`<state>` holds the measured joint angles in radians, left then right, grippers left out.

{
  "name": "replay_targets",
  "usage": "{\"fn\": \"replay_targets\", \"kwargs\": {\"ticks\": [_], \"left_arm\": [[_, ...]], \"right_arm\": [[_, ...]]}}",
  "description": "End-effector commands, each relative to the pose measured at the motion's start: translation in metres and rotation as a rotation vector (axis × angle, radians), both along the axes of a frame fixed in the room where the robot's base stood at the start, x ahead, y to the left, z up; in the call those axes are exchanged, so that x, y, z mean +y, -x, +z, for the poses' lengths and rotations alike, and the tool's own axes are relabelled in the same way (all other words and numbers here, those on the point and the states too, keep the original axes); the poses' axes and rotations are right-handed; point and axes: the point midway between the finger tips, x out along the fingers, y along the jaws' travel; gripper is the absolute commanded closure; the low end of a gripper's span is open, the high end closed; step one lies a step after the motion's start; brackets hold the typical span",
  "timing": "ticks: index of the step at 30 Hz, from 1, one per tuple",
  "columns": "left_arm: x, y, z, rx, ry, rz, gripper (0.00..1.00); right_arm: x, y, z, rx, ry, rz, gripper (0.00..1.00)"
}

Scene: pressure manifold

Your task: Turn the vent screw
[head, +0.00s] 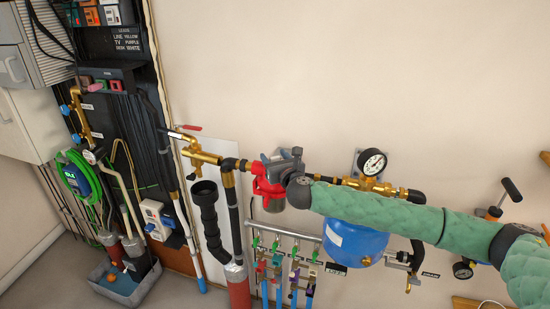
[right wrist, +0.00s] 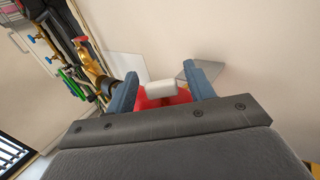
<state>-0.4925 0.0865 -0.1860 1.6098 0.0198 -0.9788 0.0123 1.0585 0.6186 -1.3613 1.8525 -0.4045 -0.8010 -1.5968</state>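A red fitting (head: 264,187) sits on the pipe line on the wall, left of the gauge. My right gripper (head: 280,168) is at this fitting, its arm coming in from the right and covering part of it. In the right wrist view, the two blue-grey fingers of the right gripper (right wrist: 162,86) stand apart. A pale grey, short rounded piece (right wrist: 161,88) lies between them, in front of the red fitting (right wrist: 160,102). Small gaps show beside it. I cannot tell for sure whether this piece is the vent screw. My left gripper is not in view.
A round gauge (head: 372,162) and brass fittings stand right of the red fitting, with a blue tank (head: 354,242) below. A brass valve with a red lever (head: 188,128) is to the left. A row of small valves (head: 277,260) hangs below. The wall above is clear.

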Motion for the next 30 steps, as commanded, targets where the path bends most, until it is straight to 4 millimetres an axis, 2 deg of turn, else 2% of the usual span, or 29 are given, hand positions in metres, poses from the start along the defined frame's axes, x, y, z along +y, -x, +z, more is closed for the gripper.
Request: {"fn": "replay_targets", "kwargs": {"ticks": [1, 6, 18, 21, 30], "left_arm": [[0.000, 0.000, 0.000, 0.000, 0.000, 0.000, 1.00], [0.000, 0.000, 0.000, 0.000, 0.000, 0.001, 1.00], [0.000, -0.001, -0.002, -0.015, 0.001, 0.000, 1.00], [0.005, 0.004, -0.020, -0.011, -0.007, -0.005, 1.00], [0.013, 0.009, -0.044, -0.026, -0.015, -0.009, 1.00]], "right_arm": [[0.000, 0.000, 0.000, 0.000, 0.000, 0.000, 0.57], [0.000, 0.000, 0.000, 0.000, 0.000, 0.000, 0.90], [0.001, 0.000, 0.001, 0.002, -0.001, -0.075, 0.90], [0.002, 0.000, 0.001, 0.002, -0.003, -0.136, 0.90], [0.002, 0.001, 0.001, 0.003, -0.003, -0.375, 0.90]]}}
